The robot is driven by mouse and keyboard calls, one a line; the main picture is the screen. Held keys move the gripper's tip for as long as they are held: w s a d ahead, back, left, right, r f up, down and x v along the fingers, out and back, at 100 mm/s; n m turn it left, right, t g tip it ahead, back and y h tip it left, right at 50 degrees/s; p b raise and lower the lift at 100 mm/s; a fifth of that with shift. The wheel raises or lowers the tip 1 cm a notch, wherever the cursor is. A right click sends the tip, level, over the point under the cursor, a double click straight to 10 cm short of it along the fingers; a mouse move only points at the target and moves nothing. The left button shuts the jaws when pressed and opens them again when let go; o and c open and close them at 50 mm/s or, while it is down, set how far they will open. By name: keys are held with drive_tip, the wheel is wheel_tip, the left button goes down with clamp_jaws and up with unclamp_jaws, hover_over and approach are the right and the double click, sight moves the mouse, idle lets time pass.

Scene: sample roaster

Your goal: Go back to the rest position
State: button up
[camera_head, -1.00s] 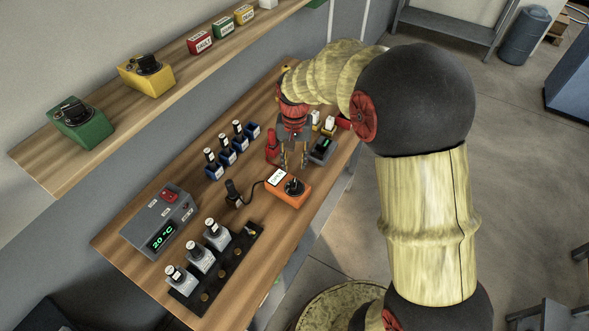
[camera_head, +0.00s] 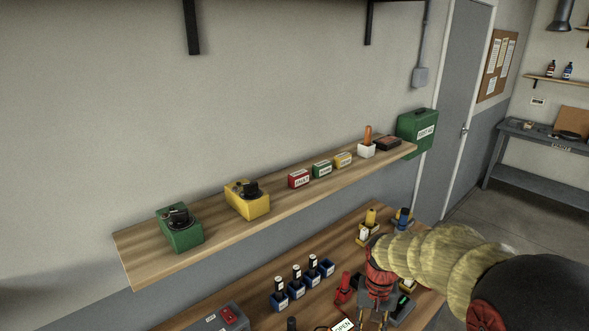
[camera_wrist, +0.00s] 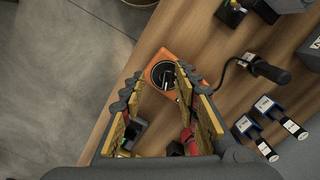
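My gripper (camera_wrist: 165,102) is open and empty in the wrist view, its two fingers spread apart above the bench. An orange box with a black dial (camera_wrist: 163,74) lies below, seen between and beyond the fingertips. In the head view my gripper (camera_head: 370,318) shows at the bottom edge, partly cut off, over the wooden bench (camera_head: 258,290). A sign reading OPEN (camera_head: 342,325) is beside it. My arm reaches in from the lower right.
Several dark vials in blue holders (camera_head: 297,280) stand left of my gripper. A red object (camera_head: 344,287) is close beside it. A wall shelf (camera_head: 215,230) with a green box (camera_head: 180,228) and a yellow box (camera_head: 247,199) is above the bench. A grey unit (camera_head: 222,318) is at lower left.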

drive_tip(key=s+a+r+n+t+b, duration=0.1)
drive_tip(key=s+r+t+b, duration=0.1)
drive_tip(key=s+r, duration=0.5)
drive_tip(key=s+r+n+t+b, duration=0.2)
drive_tip(key=s+r, duration=0.5)
drive_tip(key=s, duration=0.6)
drive_tip(key=shift+a+t+b, duration=0.4)
drive_tip(key=shift+t+b, duration=0.35)
drive_tip(key=shift+t, duration=0.35)
